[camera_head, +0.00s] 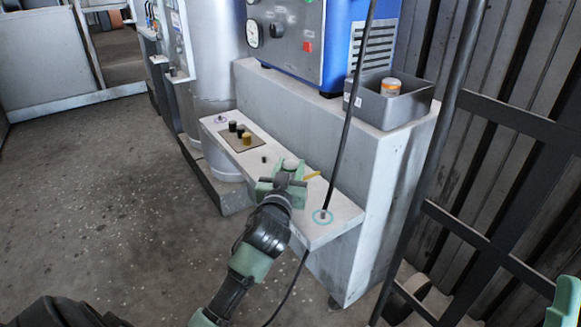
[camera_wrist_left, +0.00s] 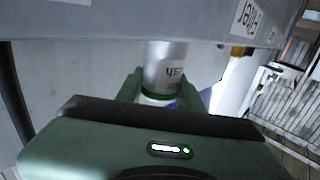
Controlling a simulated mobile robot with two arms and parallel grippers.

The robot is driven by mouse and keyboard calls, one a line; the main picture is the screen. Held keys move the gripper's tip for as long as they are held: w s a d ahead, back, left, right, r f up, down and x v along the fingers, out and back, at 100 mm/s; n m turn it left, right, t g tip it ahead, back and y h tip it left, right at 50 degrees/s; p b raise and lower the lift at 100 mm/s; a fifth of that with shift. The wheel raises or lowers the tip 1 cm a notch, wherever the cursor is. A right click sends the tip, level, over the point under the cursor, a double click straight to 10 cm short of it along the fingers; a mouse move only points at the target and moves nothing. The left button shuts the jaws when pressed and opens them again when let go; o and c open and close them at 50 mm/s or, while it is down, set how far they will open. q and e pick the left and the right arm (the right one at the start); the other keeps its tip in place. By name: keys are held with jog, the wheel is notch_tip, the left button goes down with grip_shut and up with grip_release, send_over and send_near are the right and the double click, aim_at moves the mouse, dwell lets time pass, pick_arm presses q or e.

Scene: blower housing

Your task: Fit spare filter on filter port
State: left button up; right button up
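My left gripper (camera_head: 290,174) is over the low grey ledge. In the left wrist view, its green fingers (camera_wrist_left: 165,92) lie on both sides of a silver cylinder (camera_wrist_left: 165,62) and appear closed on it. The cylinder has a green band and a partly readable, upside-down label; I take it to be the spare filter. In the head view, its pale round top (camera_head: 290,164) shows at the gripper. The filter port cannot be made out, and whether the cylinder touches the ledge is hidden. A "Filter" label (camera_wrist_left: 247,18) is on the grey surface close by.
A black hose (camera_head: 347,110) rises near the ring. A grey bin (camera_head: 380,108) holds an orange-topped canister (camera_head: 391,86). The floor at left is clear.

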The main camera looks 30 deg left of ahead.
pick_arm(q)
jog(key=o, duration=0.4)
jog(key=shift+o, duration=0.2)
jog(key=shift+s+d, duration=0.15)
jog(key=shift+s, duration=0.2)
jog(key=p+v, duration=0.1)
jog(key=v, duration=0.5)
jog(key=shift+s, duration=0.1)
jog(key=shift+s+d+p, duration=0.2)
jog(key=shift+s+p, duration=0.1)
jog(key=shift+s, duration=0.1)
pick_arm(e)
jog(key=w+f+g+h, duration=0.1)
jog(key=w+f+g, duration=0.3)
jog(key=f, duration=0.1)
jog(key=shift+w+a+f+h, duration=0.2)
jog(key=shift+w+h, duration=0.1)
jog(key=shift+w, duration=0.05)
